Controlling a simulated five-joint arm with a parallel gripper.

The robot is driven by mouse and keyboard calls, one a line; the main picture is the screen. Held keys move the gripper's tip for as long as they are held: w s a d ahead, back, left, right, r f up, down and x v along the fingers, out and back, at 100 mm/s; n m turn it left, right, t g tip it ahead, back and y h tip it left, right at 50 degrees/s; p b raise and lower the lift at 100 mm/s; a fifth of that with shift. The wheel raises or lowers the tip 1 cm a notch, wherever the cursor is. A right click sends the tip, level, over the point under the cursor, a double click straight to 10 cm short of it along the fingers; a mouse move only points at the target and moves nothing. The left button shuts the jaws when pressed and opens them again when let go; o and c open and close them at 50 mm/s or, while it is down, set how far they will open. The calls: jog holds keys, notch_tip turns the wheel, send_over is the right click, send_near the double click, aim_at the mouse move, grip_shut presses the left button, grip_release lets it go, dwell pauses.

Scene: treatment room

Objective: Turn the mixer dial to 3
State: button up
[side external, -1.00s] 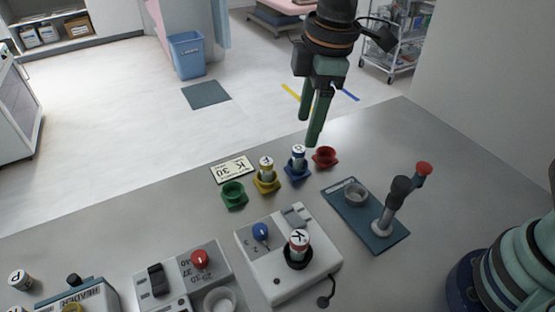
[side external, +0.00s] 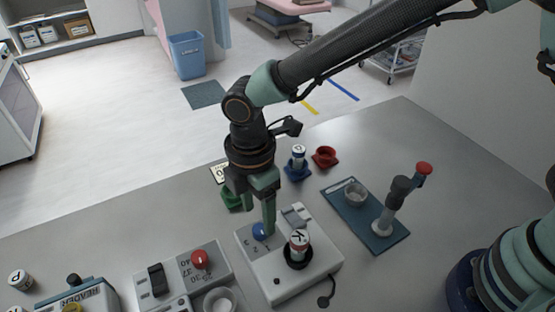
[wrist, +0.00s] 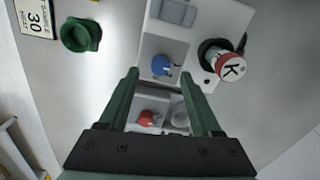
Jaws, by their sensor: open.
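The white mixer (side external: 262,268) stands on the grey table with a blue dial (side external: 259,232) and small printed numbers beside it. A white vial with a red top marked K (side external: 299,241) stands upright in its black holder. My gripper (side external: 262,230) is open and points down over the dial. In the wrist view the blue dial (wrist: 161,66) shows between the tips of my two green fingers (wrist: 160,77). In the side view one finger partly covers it. I cannot tell whether the fingers touch it, nor which number it points to.
A unit with a red dial (side external: 200,259) stands left of the mixer. A lever press on a teal base (side external: 360,220) stands to its right. Behind are a blue holder (side external: 297,172) with a vial, a red cup (side external: 325,157) and a green cup (wrist: 80,35).

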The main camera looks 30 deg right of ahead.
aim_at(260, 228)
jog(key=shift+f, duration=2.05)
jog(key=shift+c, duration=0.3)
grip_shut()
